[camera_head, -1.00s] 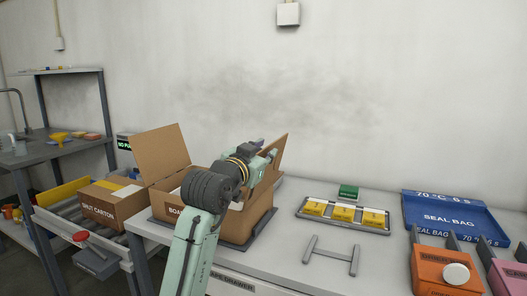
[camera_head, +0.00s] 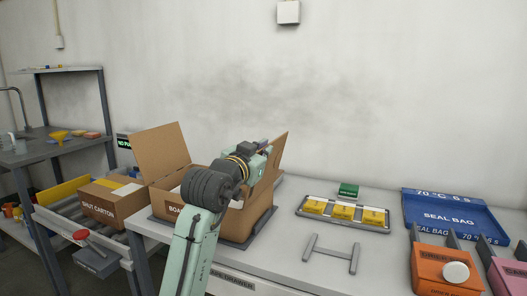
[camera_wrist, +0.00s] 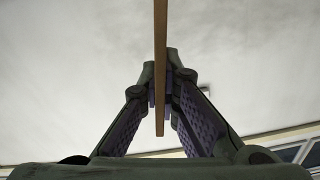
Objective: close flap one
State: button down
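An open brown carton (camera_head: 258,217) stands on a dark base on the bench, its label partly hidden by my arm. Its left flap (camera_head: 160,150) stands up, leaning outward. Its right flap (camera_head: 276,157) also stands up, tilted to the right. No mark shows which is flap one. My gripper (camera_head: 267,145) is at the upper part of the right flap. In the wrist view, my gripper (camera_wrist: 161,92) has its fingers drawn together on both sides of the flap (camera_wrist: 160,45), seen edge-on. The carton's inside is mostly hidden.
A shut carton (camera_head: 103,203) lies on rollers at the left. A tray (camera_head: 340,224) with yellow packs, a grey H-shaped stand (camera_head: 331,254), a blue seal-bag tray (camera_head: 450,202) and an orange bin (camera_head: 440,264) lie to the right. The bench front is partly clear.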

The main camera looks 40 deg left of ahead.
jog(key=shift+a, duration=0.1)
dwell(0.3)
jog(key=shift+s+a+r+n+p, duration=0.1)
jog(key=shift+a+r+n+p, duration=0.05)
jog(key=shift+a+n+p, duration=0.25)
jog(key=shift+s+a+r+n+p, duration=0.1)
jog(key=shift+a+r+n+p, duration=0.05)
jog(key=shift+a+n+p, duration=0.2)
jog(key=s+a+f+n+p, duration=0.2)
jog(key=a+f+n+p, duration=0.1)
jog(key=a+f+n, duration=0.3)
jog(key=s+a+f+n+p, duration=0.2)
jog(key=a+f+n, duration=0.3)
jog(key=a+n, duration=0.5)
jog(key=shift+a+f+p, duration=0.4)
jog(key=shift+a+p, duration=0.15)
jog(key=shift+p, duration=0.15)
jog(key=c, duration=1.8)
grip_release()
jog(key=shift+s, duration=0.1)
